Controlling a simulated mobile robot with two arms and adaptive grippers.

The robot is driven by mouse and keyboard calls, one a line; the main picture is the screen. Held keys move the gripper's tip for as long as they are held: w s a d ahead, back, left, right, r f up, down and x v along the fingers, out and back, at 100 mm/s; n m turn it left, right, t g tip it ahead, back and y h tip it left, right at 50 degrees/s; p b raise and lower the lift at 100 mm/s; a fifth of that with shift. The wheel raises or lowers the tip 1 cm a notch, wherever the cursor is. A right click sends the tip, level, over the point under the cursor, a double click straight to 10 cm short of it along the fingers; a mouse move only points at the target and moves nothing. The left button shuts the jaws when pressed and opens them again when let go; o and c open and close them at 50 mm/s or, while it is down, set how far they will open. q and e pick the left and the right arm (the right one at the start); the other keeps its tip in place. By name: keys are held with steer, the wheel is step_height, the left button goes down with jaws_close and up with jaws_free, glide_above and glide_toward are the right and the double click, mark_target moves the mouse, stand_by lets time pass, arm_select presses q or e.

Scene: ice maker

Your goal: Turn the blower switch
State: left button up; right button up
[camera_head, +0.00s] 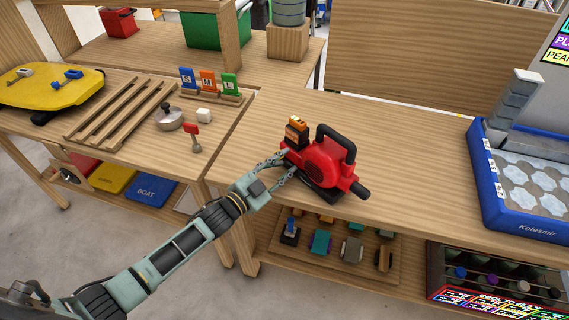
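The red blower (327,165) with a black handle and nozzle stands on the right-hand wooden table. An orange-and-black block (297,130) sits at its upper left; I cannot tell whether this is the switch. No other switch can be made out on the blower. My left gripper (288,164) reaches in from the lower left. Its two fingers are spread apart at the blower's left side, just below the orange-and-black block. Nothing shows between the fingers. I cannot tell whether a fingertip touches the blower. My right gripper is out of view.
A blue-framed ice tray machine (487,200) stands at the right. The table (415,165) between it and the blower is clear. The left table holds a slatted wooden rack (118,112), a yellow board (40,90) and S, M, L signs (208,82).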

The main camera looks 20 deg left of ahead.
arm_select(q)
steer(key=shift+r, duration=0.1)
steer(key=shift+s+a+p, duration=0.25)
steer(key=shift+s+p, duration=0.15)
steer(key=shift+s, duration=0.1)
steer(key=shift+p+v, duration=0.9)
steer(key=shift+v, duration=1.55)
